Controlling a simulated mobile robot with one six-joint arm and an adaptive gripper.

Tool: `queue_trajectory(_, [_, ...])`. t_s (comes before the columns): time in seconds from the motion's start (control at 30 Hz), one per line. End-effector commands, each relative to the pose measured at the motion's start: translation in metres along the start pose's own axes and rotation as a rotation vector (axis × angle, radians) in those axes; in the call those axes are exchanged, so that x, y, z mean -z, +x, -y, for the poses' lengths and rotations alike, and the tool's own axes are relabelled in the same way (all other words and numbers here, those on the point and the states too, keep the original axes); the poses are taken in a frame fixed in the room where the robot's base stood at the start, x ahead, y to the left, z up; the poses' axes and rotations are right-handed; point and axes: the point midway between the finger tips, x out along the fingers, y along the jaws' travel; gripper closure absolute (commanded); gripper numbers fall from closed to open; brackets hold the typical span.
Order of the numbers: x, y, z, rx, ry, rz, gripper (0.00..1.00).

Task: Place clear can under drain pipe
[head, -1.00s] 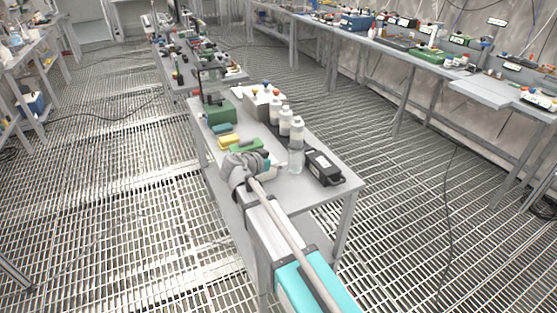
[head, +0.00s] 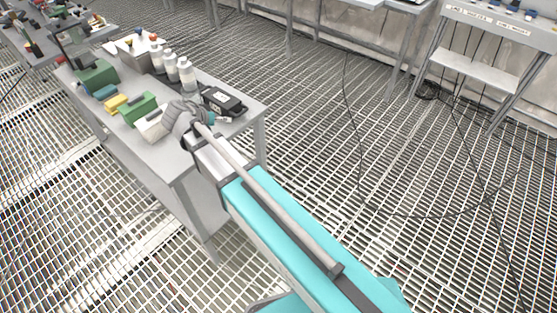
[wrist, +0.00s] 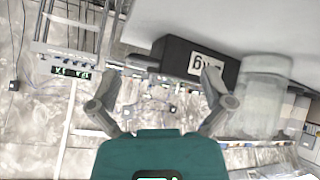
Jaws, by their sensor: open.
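The clear can (wrist: 262,95) shows in the wrist view as a see-through cylinder with a lid, right of my gripper (wrist: 160,78). My gripper's two fingers are spread apart with nothing between them. The can stands beside the black box with a white label (wrist: 195,62). I cannot make out a drain pipe in either view.
The grey table (head: 82,103) holds several white bottles (head: 171,67), a green block (head: 138,108), a yellow block (head: 116,103) and a green box (head: 97,75). A cable (head: 360,150) lies on the open grating floor at right. A workbench (head: 500,22) stands at the upper right.

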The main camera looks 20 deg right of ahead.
Motion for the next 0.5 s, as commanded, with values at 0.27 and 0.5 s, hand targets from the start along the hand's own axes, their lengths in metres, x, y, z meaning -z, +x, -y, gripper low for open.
queue_trajectory(0.27, [-0.042, 0.038, -0.086, 0.036, -0.162, 0.295, 0.0])
queue_trajectory(0.5, [-0.08, 0.049, -0.144, 0.167, -0.291, 0.515, 0.0])
